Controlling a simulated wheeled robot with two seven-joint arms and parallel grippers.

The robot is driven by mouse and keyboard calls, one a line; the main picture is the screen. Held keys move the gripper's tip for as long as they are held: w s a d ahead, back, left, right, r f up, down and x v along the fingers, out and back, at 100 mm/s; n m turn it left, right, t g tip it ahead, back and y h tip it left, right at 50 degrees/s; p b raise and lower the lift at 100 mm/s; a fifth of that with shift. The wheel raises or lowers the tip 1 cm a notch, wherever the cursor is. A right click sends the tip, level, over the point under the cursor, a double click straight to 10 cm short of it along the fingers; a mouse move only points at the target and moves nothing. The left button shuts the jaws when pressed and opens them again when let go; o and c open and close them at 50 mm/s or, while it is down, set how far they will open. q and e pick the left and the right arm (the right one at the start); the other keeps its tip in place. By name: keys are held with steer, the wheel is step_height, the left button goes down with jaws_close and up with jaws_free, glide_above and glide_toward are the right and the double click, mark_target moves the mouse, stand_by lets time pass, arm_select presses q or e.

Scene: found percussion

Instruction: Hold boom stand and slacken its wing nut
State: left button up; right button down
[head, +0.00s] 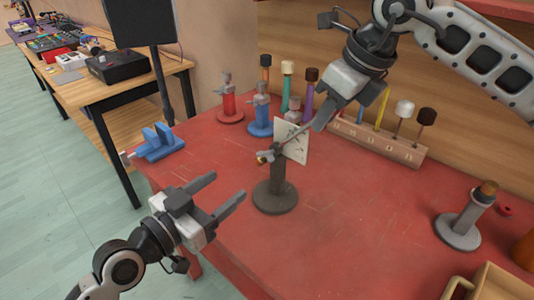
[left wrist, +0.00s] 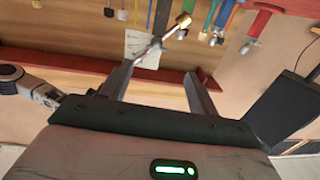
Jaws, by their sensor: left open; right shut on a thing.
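The dark grey boom stand (head: 276,196) stands upright on the red table. Its thin boom slants up and right from the post top to my right gripper (head: 322,120), which is shut on the boom. A small brass-coloured piece (head: 262,160) shows at the boom's lower left end; it also shows in the left wrist view (left wrist: 184,20). I cannot clearly make out the wing nut near the post top. My left gripper (head: 230,186) is open and empty, left of the stand and apart from it. Its open fingers also show in the left wrist view (left wrist: 158,74).
A white marked card (head: 292,139) is just behind the boom. Red (head: 230,106) and blue (head: 260,122) stands and a wooden mallet rack (head: 400,149) are behind. A grey stand (head: 459,232) and wooden tray (head: 500,282) are right.

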mark_target(262, 159)
arm_select(q)
steer(key=x, duration=1.1)
steer(key=shift+s+d+r, duration=0.1)
steer(key=shift+d+r, duration=0.1)
steer(key=shift+d, duration=0.05)
steer(key=shift+c, duration=0.3)
steer(key=c, duration=0.9)
